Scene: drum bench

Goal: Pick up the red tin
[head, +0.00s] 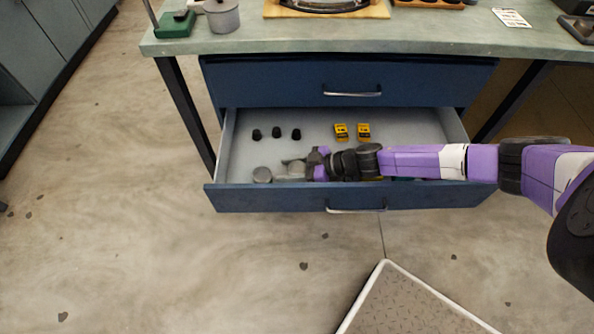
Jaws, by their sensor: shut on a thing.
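No red surface that I can make out as a tin shows in the head view. My gripper (289,163) reaches from the right into the open drawer (228,142), low over its front left part. It is shut on a small pale grey thing (297,171), partly hidden by the fingers and wrist. I cannot tell whether that thing touches the drawer floor. A round grey tin (262,175) stands just left of the gripper, apart from it.
Several small black knobs (276,132) and two yellow-and-black boxes (341,131) stand at the drawer's back. My arm hides its front right part. A closed drawer (300,80) and the bench top (350,38) are above. A grey plate (405,305) lies on the floor in front.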

